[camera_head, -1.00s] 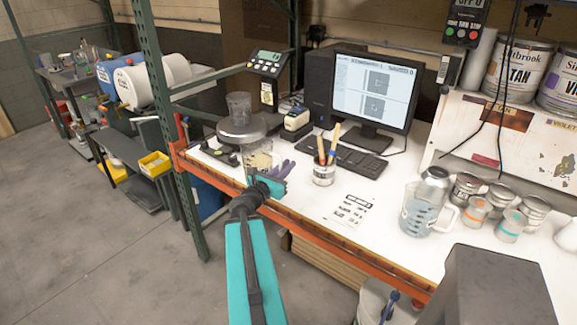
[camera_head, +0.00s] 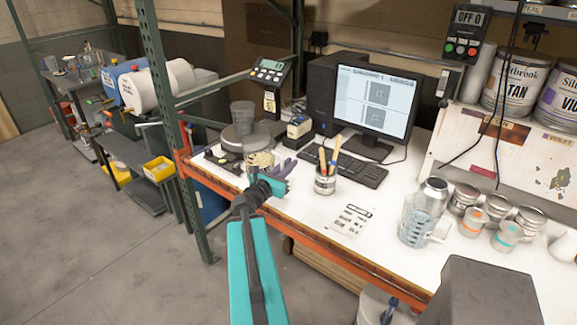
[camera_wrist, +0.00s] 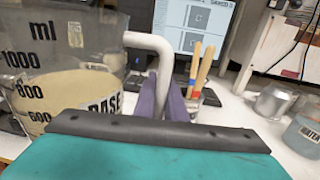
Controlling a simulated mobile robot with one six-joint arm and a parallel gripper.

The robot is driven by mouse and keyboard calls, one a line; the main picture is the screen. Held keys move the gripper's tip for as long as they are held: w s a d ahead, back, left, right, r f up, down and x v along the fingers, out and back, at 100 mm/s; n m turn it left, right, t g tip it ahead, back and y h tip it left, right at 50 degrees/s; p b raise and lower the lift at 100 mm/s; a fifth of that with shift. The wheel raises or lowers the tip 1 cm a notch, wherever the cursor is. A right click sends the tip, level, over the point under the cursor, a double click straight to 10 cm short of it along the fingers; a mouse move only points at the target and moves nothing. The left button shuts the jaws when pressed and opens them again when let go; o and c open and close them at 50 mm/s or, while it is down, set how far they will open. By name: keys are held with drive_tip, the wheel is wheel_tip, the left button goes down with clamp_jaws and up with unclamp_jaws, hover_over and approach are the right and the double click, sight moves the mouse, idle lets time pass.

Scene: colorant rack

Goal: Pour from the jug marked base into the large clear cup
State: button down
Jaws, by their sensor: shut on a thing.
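The jug marked base (camera_wrist: 70,85) fills the left of the wrist view, upright, with a cream liquid inside and a printed ml scale. In the head view the jug (camera_head: 259,159) is small, at the bench's front edge, partly hidden by my gripper. My gripper (camera_wrist: 166,100) is shut on its white handle (camera_wrist: 150,42), with purple fingers on both sides. The large clear cup (camera_head: 242,113) stands upright on the round scale plate (camera_head: 229,142), behind and left of the jug. It looks empty. Whether the jug touches the bench is hidden.
The scale's display (camera_head: 270,67) stands on a post behind the cup. A green rack post (camera_head: 170,125) rises left of the scale. A water jug (camera_head: 422,215) and several tins stand further right.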

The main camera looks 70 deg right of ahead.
drive_tip(key=shift+r, duration=0.55)
